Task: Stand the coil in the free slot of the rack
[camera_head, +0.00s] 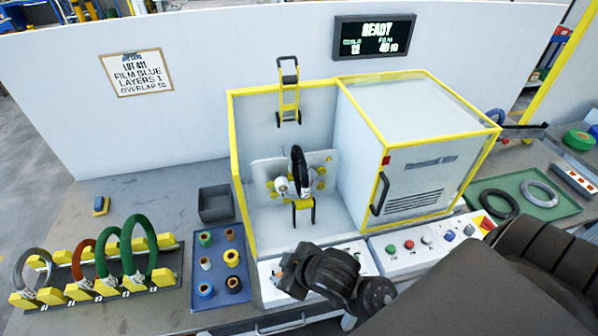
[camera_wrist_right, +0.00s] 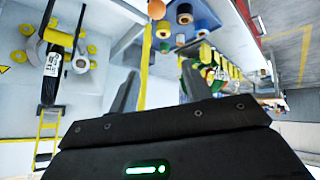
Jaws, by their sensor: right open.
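A black coil (camera_head: 298,165) with a white label stands upright in the open bay of the yellow-edged machine, above a yellow-and-black support. It also shows at the left of the right wrist view (camera_wrist_right: 52,60). The rack (camera_head: 95,290) with yellow blocks stands at the far left. It holds a grey coil (camera_head: 21,268), an orange-brown coil (camera_head: 78,255) and two green coils (camera_head: 126,235). The gap between the grey and orange-brown coils looks empty. My right gripper (camera_wrist_right: 158,85) is open and empty, in front of the machine, apart from the black coil. My left gripper is not in view.
A blue tray of tape rolls (camera_head: 220,265) and a dark bin (camera_head: 215,204) stand between rack and machine. The machine's closed cabinet (camera_head: 425,150) is right of the bay. A green tray (camera_head: 570,205) with two rings lies further right. Button panels line the front.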

